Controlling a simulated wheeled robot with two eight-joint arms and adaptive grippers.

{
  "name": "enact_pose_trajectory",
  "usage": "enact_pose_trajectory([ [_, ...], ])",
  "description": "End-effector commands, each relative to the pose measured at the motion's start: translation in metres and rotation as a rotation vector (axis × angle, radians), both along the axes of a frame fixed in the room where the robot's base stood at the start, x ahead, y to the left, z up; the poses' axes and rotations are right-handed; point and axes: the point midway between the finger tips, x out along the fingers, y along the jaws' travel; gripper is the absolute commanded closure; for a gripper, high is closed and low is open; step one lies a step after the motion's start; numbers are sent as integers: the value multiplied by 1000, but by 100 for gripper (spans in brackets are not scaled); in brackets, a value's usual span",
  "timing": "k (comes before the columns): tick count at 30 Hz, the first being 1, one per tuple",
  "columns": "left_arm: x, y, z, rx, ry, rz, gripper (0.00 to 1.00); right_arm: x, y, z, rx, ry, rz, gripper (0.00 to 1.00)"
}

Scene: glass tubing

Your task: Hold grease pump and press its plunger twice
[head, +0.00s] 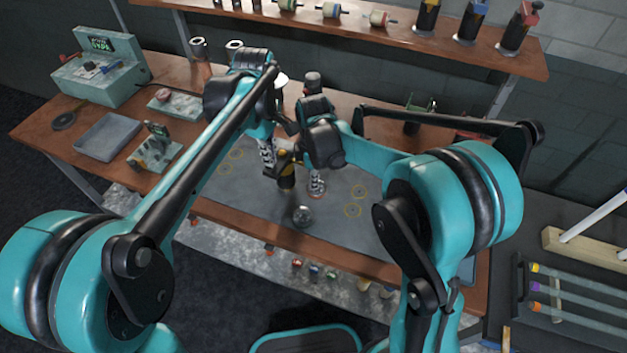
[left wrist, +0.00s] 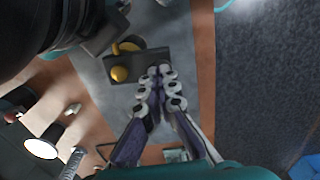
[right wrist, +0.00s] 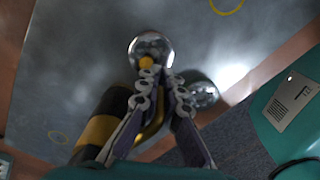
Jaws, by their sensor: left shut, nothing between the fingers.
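The grease pump (head: 287,178), black with a yellow band, stands about upright over the dark mat, between my two grippers. My left gripper (head: 268,165) is shut and empty. In the left wrist view its tips (left wrist: 160,72) overlap the edge of a dark part with a yellow knob (left wrist: 119,74); contact is unclear. My right gripper (head: 317,188) points down just right of the pump. In the right wrist view its fingers (right wrist: 162,78) are close together beside the pump's yellow-banded body (right wrist: 95,130). Whether they grip part of it is hidden.
The dark mat (head: 345,215) with yellow ring marks covers the bench's middle. A shiny round piece (head: 303,216) lies near its front edge. A grey tray (head: 108,137) and a green instrument box (head: 100,72) stand left. A shelf (head: 380,38) runs along the back.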

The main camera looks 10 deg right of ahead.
Motion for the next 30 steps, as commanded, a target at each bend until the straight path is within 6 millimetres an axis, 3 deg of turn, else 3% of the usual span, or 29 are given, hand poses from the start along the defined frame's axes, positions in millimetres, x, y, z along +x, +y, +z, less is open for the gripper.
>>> enact_pose_trajectory([
  [10,0,0,-3,0,0,0,100,0,0,0,0,0,0,100],
  [21,0,0,12,0,0,0,100,0,0,0,0,0,0,100],
  [30,0,0,13,0,0,0,100,0,0,0,0,0,0,100],
])
